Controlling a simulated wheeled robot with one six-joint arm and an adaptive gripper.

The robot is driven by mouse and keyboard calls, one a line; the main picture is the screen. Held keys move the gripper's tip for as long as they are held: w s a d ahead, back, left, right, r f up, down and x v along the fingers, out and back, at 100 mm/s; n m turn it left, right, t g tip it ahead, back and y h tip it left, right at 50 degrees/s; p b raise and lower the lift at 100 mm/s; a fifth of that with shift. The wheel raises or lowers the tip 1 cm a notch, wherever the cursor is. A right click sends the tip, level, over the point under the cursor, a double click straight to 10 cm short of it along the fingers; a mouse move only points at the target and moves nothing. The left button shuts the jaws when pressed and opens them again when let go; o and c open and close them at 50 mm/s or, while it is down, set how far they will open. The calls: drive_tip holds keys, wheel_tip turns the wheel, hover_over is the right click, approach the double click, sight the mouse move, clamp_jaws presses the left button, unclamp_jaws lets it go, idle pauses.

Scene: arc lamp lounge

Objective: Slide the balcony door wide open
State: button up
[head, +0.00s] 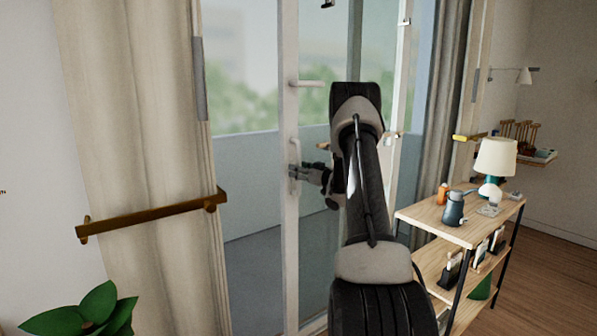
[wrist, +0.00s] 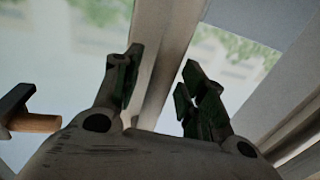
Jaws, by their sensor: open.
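The balcony door has a white frame (head: 289,235) with large glass panes and stands left of centre in the head view. A pale upright handle (head: 295,151) is on its white stile, and a pale lever (head: 306,83) sticks out higher up. My gripper (head: 296,173) is at the stile, by the lower part of the upright handle; contact cannot be told. In the wrist view, my gripper (wrist: 160,78) has its fingers apart, with the pale stile (wrist: 178,45) running behind and between them. The handle cannot be made out clearly there. My arm hides part of the door.
A wooden shelf unit (head: 420,217) with a lamp (head: 495,158) stands right of my arm. A brass rail (head: 150,217) crosses the beige curtain (head: 130,120) at left, above a plant (head: 90,315). A dark bracket with a wooden peg (wrist: 35,123) is left of my fingers.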

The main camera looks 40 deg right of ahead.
drive_tip(key=v, duration=1.1)
drive_tip(key=shift+s, duration=0.35)
drive_tip(key=shift+d, duration=0.1)
